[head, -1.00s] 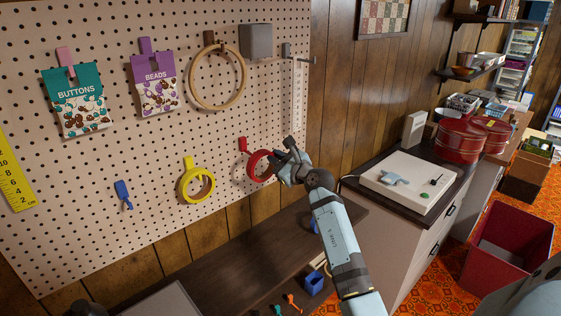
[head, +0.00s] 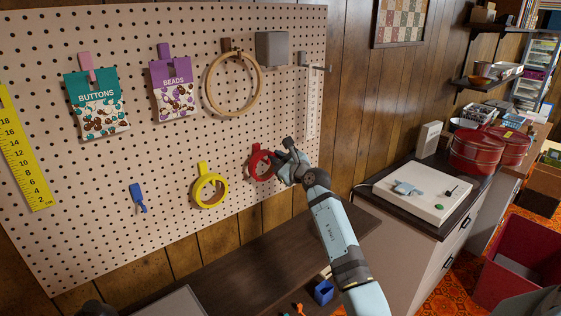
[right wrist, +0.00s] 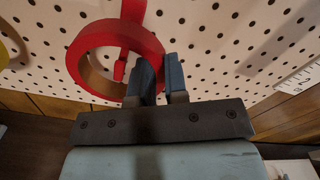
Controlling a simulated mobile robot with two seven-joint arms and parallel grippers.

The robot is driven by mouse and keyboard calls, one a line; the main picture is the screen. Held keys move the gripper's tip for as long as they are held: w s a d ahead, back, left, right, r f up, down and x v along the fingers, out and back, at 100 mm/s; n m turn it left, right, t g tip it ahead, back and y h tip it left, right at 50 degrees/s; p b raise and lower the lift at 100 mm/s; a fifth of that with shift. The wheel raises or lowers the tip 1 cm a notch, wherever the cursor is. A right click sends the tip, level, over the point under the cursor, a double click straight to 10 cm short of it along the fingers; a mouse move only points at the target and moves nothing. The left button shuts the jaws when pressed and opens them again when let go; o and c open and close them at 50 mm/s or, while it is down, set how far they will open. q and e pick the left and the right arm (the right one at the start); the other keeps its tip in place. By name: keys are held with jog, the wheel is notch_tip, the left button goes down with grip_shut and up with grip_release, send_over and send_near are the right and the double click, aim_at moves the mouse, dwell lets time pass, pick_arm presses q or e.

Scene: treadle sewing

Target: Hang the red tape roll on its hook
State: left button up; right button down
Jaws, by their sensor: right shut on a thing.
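The red tape roll (head: 261,166) is upright close to the pegboard, at the red hook (head: 255,148). My right gripper (head: 283,166) is shut on the right side of its rim. In the right wrist view the two fingers (right wrist: 160,80) pinch the rim of the roll (right wrist: 84,48). The red hook (right wrist: 132,12) comes down over the top of the ring, and its lower end shows inside the opening. I cannot tell whether the roll rests on the hook. My left gripper is not clearly seen.
The pegboard (head: 130,150) also holds a yellow tape roll (head: 208,190) on a yellow hook, an empty blue hook (head: 138,198), an embroidery hoop (head: 234,84) and two packets. A dark wooden surface (head: 225,272) lies below. A grey box (head: 272,49) is above.

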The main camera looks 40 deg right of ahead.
jog(key=shift+w, duration=0.15)
jog(key=shift+f+b, duration=0.4)
jog(key=shift+f, duration=0.4)
dwell(0.5)
jog(key=c, duration=1.1)
grip_release()
jog(key=s, duration=0.4)
jog(key=s+b, duration=0.1)
jog(key=s, duration=0.4)
jog(key=s+d, duration=0.1)
jog(key=s, duration=0.3)
jog(key=shift+s, duration=0.4)
